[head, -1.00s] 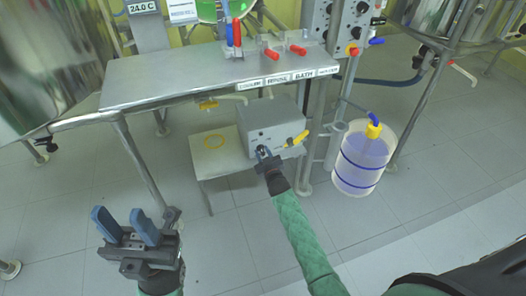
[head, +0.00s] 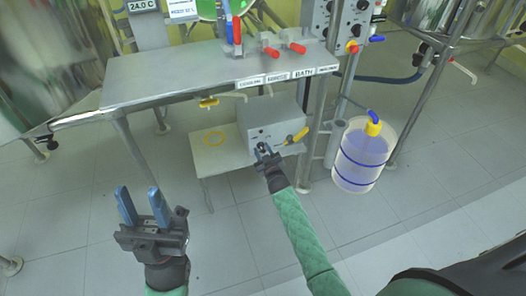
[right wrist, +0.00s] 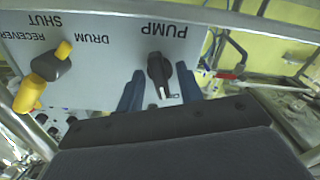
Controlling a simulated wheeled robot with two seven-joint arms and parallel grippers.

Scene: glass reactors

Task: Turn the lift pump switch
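The lift pump switch (right wrist: 158,72) is a black knob with a white mark, beside the word PUMP on a grey panel; the lettering is upside down in the right wrist view. The panel is the front of a grey box (head: 270,115) under the bench. My right gripper (head: 264,151) is at the box front. Its blue fingers (right wrist: 158,90) are apart, one on each side of the knob, with gaps visible; I cannot tell any contact. In the head view the gripper hides the knob. My left gripper (head: 143,205) is open and empty, over the floor at lower left.
A yellow-handled valve (head: 297,137) sits on the same panel, also seen in the right wrist view (right wrist: 45,75). The steel bench (head: 180,75) overhangs the box. A clear drum (head: 362,158) with blue bands stands to the right. A low table (head: 215,150) supports the box.

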